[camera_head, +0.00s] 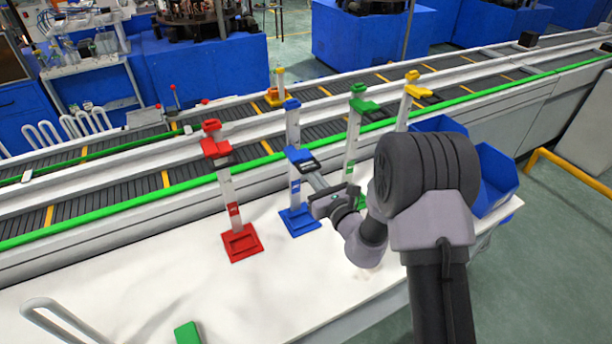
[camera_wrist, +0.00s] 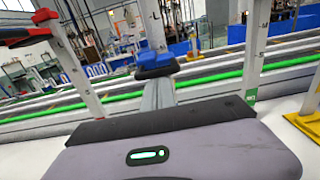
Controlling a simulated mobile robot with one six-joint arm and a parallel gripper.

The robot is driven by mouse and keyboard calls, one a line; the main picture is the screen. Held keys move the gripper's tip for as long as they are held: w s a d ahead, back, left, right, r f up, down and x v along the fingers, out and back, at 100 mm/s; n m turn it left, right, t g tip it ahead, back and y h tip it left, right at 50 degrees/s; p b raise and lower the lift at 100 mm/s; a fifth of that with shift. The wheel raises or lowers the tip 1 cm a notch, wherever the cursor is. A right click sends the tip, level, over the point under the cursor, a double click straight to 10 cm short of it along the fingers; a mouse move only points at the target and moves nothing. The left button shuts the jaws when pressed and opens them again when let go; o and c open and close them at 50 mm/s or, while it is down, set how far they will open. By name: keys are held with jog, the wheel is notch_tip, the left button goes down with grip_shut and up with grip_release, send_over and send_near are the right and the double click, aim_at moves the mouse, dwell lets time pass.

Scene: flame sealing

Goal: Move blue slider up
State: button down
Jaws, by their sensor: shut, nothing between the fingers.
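The blue slider (camera_head: 298,154) sits partway up its clear upright post, between the blue top cap (camera_head: 291,104) and the blue base (camera_head: 300,221). It also shows in the wrist view (camera_wrist: 155,58), straight ahead of my fingers. My gripper (camera_head: 309,166) is shut and empty, reaching in from the right. Its dark fingertips (camera_wrist: 157,72) are right at the slider's underside in the wrist view. I cannot tell whether they touch it. The fingertips hide part of the slider's lower side.
A red stand (camera_head: 242,243) is to the left, its slider (camera_head: 215,148) near the top. A green slider (camera_head: 365,105) and yellow slider (camera_head: 418,91) stand to the right. A conveyor (camera_head: 130,165) runs behind. Blue bins (camera_head: 495,180) sit at right.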

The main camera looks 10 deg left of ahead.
jog(key=shift+r+p, duration=3.45)
jog(key=shift+r, duration=1.3)
jog(key=shift+f+b, duration=0.75)
jog(key=shift+f, duration=0.2)
jog(key=b+v, duration=0.3)
jog(key=v, duration=0.7)
